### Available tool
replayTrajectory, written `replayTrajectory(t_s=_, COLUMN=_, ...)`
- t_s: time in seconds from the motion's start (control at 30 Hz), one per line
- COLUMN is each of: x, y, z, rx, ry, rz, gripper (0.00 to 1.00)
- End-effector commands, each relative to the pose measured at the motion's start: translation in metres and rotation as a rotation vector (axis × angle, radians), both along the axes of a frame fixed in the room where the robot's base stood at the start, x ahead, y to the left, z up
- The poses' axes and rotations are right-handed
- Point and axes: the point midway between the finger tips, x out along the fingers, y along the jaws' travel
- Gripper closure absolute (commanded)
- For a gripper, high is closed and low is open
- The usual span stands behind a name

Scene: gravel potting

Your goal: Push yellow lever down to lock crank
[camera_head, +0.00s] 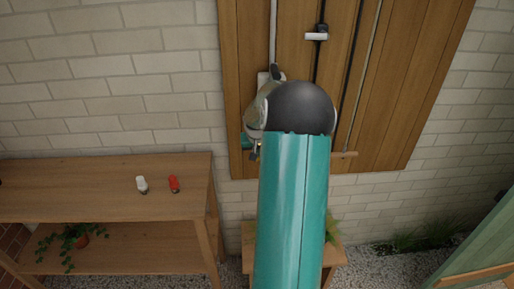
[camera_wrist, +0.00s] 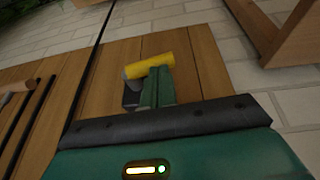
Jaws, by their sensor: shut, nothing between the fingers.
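The yellow lever (camera_wrist: 150,66) is a short, thick yellow bar on a dark mount against the wooden wall panel, seen in the wrist view. My gripper (camera_wrist: 157,82) is shut and empty. Its green fingertips overlap the lower edge of the yellow lever in the picture. I cannot tell whether they touch it. In the head view my own arm covers the lever. I cannot clearly identify the crank. A wooden handle (camera_wrist: 18,87) shows at the left of the wrist view and low on the panel in the head view (camera_head: 343,154).
The wooden panel (camera_head: 414,70) carries several vertical rods and a white-handled fitting (camera_head: 316,36). A wooden table (camera_head: 85,175) at left holds a white bottle (camera_head: 142,184) and a red bottle (camera_head: 174,183). A low wooden stand (camera_head: 337,255) is behind my arm.

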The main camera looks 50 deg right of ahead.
Motion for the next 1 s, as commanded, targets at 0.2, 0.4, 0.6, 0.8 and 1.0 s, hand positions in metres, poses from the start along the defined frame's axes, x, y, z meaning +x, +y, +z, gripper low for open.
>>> replayTrajectory(t_s=0.2, x=0.0, y=-0.0001, z=0.0, rx=0.0, ry=0.0, rz=0.0, gripper=1.0)
replayTrajectory(t_s=0.4, x=0.0004, y=0.0003, z=-0.0001, rx=-0.004, ry=0.005, rz=0.001, gripper=1.0)
replayTrajectory(t_s=0.6, x=0.002, y=0.0017, z=-0.0017, rx=-0.026, ry=0.029, rz=0.002, gripper=1.0)
replayTrajectory(t_s=0.8, x=0.0019, y=0.0017, z=-0.0026, rx=-0.04, ry=0.044, rz=0.001, gripper=1.0)
replayTrajectory(t_s=1.0, x=0.0025, y=0.0021, z=-0.0037, rx=-0.054, ry=0.062, rz=0.001, gripper=1.0)
